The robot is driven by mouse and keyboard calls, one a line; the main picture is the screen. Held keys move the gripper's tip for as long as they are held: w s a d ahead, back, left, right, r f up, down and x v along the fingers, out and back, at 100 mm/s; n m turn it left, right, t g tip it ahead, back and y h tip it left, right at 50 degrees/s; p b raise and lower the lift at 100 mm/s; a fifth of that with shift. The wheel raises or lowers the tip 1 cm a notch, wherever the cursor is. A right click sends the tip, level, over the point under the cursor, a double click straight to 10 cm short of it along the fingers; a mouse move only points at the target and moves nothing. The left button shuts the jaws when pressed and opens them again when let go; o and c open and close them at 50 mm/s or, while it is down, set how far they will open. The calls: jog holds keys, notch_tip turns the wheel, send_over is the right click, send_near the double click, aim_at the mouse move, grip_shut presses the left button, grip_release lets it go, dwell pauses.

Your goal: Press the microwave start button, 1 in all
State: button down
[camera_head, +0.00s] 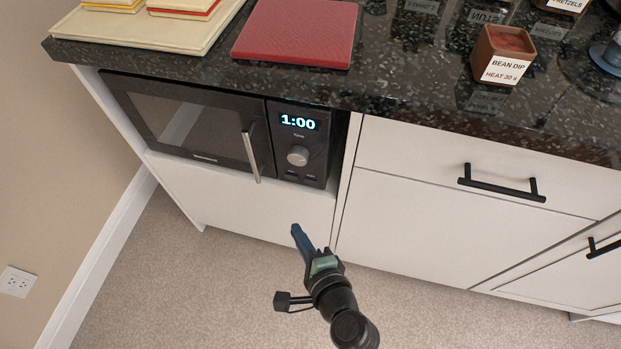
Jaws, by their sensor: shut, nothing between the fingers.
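The black microwave (190,119) is built into the white cabinet under the counter, with its door shut and a vertical silver handle. Its control panel at the right has a display (298,122) reading 1:00 and a round grey knob (297,155). Two small dark buttons sit below the knob; the right one (311,177) has a label too small to read surely. My gripper (296,229) is shut and empty, its blue fingertips in front of the lower cabinet panel, below the control panel in the picture and apart from the buttons.
The dark speckled counter (400,75) overhangs the microwave. On it are a red board (297,32), a cream tray (145,30) and a bean dip box (502,53) labelled "HEAT 30 s". Black drawer handles (500,187) stick out at the right. The carpet (200,290) is clear.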

aim_at(311, 182)
jog(key=w+d+b, duration=0.2)
jog(key=w, duration=0.6)
jog(key=shift+w+d, duration=0.15)
jog(key=shift+d, duration=0.2)
jog(key=shift+w, duration=0.1)
dwell(1.7)
jog(key=shift+w+d, duration=0.15)
jog(key=shift+w, duration=0.15)
